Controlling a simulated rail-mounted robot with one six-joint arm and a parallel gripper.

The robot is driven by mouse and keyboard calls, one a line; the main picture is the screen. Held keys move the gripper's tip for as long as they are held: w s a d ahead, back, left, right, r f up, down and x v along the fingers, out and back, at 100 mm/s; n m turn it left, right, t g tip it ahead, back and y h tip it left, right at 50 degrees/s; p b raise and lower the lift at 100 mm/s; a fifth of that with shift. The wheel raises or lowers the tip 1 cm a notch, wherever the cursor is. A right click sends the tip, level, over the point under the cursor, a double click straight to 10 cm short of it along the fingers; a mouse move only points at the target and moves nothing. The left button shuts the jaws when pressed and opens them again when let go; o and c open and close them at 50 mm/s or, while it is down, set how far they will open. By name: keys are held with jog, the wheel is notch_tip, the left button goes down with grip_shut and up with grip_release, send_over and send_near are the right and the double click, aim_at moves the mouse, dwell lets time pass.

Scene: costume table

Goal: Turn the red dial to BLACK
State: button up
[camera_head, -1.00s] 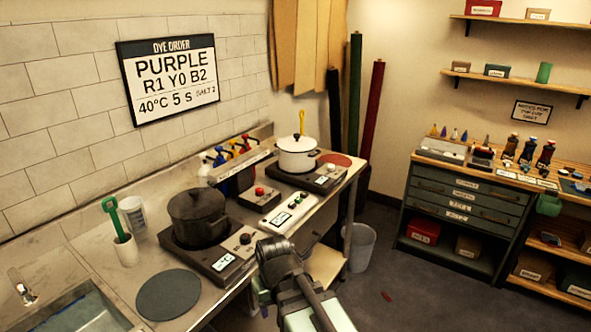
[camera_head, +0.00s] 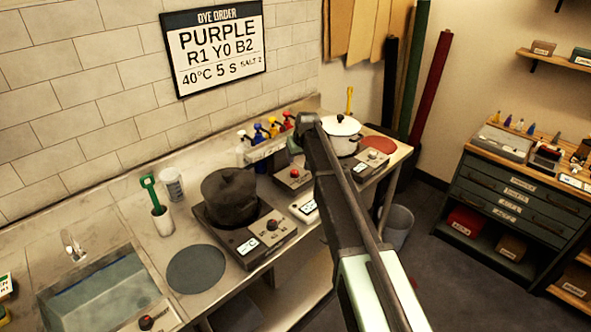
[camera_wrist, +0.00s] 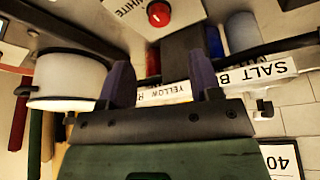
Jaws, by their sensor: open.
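The red dial (camera_head: 294,173) sits on a small grey control box on the counter, between the two hot plates. It also shows at the top of the wrist view as a red knob (camera_wrist: 159,13), with the word WHITE on a label beside it; the rest of the label is cut off, and where the dial points cannot be read. My gripper (camera_wrist: 162,78) is open and empty, its two dark fingers apart from each other and from the dial. In the head view my arm reaches up over the counter just right of the control box; the fingers are not clear there.
A black pot (camera_head: 230,196) and a white pot (camera_head: 342,138) stand on hot plates either side of the control box. Bottles in a labelled rack (camera_head: 267,149) stand behind it. A smaller panel (camera_head: 306,206) lies in front. A sink (camera_head: 95,290) is at left.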

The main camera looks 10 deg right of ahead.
aim_at(295, 172)
jog(key=b+x, duration=0.9)
jog(key=x, duration=0.1)
jog(key=shift+f, duration=0.35)
jog(key=shift+r, duration=0.15)
jog(key=c, duration=0.9)
